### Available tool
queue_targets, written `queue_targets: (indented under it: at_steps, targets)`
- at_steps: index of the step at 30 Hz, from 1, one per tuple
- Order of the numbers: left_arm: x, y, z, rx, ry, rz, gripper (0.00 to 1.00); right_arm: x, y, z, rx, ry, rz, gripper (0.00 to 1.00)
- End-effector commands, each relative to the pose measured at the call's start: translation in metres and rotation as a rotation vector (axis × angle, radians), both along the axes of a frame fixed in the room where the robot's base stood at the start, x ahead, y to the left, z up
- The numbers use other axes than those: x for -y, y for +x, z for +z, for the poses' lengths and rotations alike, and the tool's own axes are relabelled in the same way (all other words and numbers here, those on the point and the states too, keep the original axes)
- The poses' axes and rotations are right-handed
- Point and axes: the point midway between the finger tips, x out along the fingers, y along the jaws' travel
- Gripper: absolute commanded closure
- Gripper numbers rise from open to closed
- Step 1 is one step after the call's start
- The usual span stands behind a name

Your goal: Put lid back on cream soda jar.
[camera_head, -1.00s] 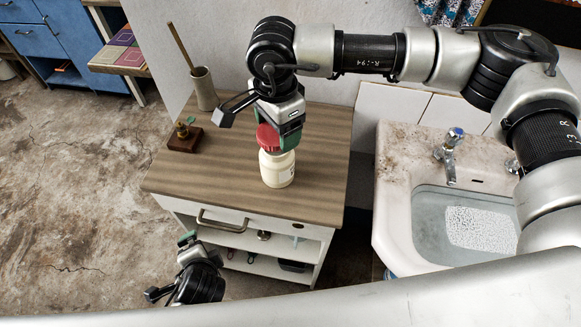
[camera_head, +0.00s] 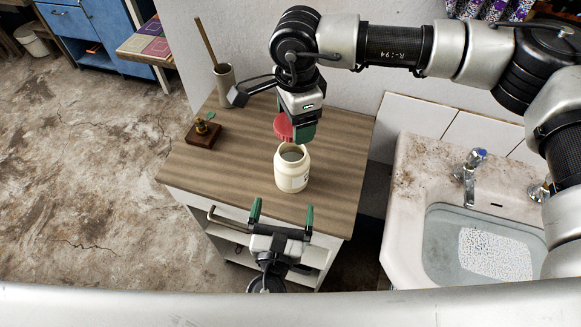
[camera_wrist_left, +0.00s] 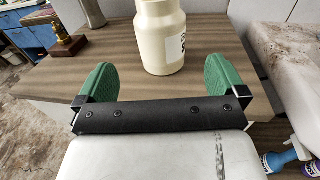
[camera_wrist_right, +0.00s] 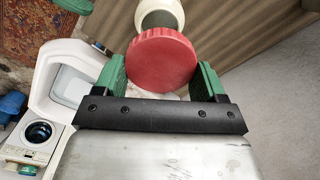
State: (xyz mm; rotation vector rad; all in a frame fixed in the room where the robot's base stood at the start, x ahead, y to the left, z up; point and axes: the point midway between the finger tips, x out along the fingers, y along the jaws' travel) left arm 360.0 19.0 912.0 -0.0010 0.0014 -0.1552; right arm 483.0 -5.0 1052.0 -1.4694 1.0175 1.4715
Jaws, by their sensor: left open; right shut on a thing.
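The cream soda jar (camera_head: 291,173) stands upright and uncovered on the wooden cabinet top, its dark mouth showing. It also shows in the left wrist view (camera_wrist_left: 162,40), with part of a white label at its right. My right gripper (camera_head: 296,130) is shut on the red lid (camera_head: 282,127), held behind the jar mouth and apart from it. In the right wrist view the lid (camera_wrist_right: 162,58) sits between the green fingers and partly covers the jar. My left gripper (camera_head: 282,212) is open and empty in front of the jar, its fingertips pointing at it.
A small wooden stand with a brass piece (camera_head: 203,133) and a vase with a stick (camera_head: 224,84) are at the cabinet top's left. A stone basin (camera_head: 412,205) with taps is at the right. The wooden top (camera_head: 235,160) left of the jar is clear.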

Motion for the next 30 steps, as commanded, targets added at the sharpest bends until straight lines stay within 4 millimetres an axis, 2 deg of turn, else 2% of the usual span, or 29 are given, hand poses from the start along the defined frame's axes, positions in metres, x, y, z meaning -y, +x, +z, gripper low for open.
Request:
queue_targets:
  at_steps: [10, 14, 30]
  targets:
    - [0.0, 0.001, 0.0, 0.003, 0.004, -0.001, 0.0, 0.0, 0.0, 0.0, 0.0, 0.0, 0.0, 0.54]
    - [0.002, 0.011, 0.001, 0.005, 0.003, 0.0, 0.0, 0.0, 0.0, 0.0, 0.0, 0.0, 0.0, 0.54]
    - [0.016, 0.103, 0.001, 0.002, 0.003, 0.001, 0.0, 0.0, 0.0, 0.0, 0.0, 0.0, 0.0, 0.54]
